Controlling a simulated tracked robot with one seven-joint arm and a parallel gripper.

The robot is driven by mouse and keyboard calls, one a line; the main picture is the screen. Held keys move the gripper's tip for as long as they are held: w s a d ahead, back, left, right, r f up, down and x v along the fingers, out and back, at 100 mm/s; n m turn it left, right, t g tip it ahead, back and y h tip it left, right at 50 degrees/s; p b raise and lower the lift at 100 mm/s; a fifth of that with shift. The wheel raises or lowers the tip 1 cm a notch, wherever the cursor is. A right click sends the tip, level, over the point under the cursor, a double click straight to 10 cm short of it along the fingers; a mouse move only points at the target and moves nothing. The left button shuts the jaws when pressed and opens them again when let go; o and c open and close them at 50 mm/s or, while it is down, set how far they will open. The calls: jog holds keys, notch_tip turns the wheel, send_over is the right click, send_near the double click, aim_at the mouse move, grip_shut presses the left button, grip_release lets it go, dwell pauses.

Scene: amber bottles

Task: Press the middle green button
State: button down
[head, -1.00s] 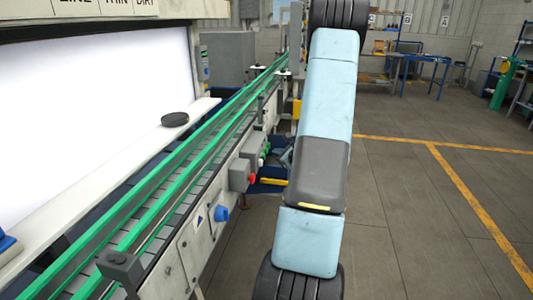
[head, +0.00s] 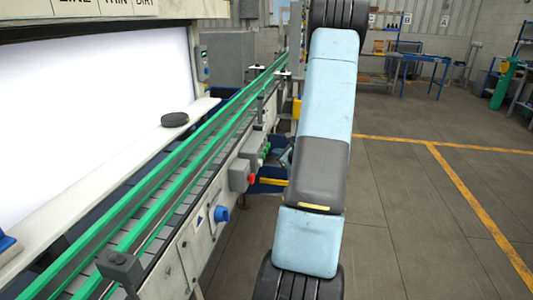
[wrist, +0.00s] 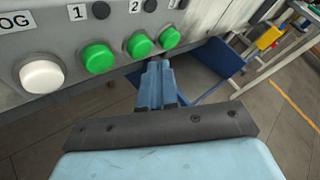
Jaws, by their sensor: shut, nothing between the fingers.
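In the wrist view, three green buttons sit in a row on a grey panel (wrist: 60,32): the left green button (wrist: 97,57), the middle green button (wrist: 140,44) and the right green button (wrist: 169,37). My gripper (wrist: 158,64) is shut and empty. Its blue fingertips appear just below the row, slightly right of the middle green button. The whole face of that button shows; I cannot tell the fingertips' distance from the panel. In the head view, green buttons (head: 265,151) show small on the conveyor's side, and my arm hides most of my gripper.
A white button (wrist: 42,75) is left of the green ones. Dark round parts and number labels sit above them. In the head view, a grey box with a red button (head: 251,178) and a blue knob (head: 221,214) stick out nearer on the conveyor. Open floor (head: 400,210) lies right.

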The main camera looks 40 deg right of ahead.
jog(key=shift+w, duration=0.1)
jog(key=shift+w+a+r, duration=0.1)
jog(key=shift+w+a, duration=0.15)
jog(key=shift+w+a, duration=0.3)
jog(key=shift+w, duration=0.05)
dwell(1.2)
jog(key=shift+s, duration=0.1)
jog(key=shift+s+d, duration=0.55)
jog(key=shift+s, duration=0.05)
jog(key=shift+s+d, duration=1.65)
jog(key=shift+s, duration=0.25)
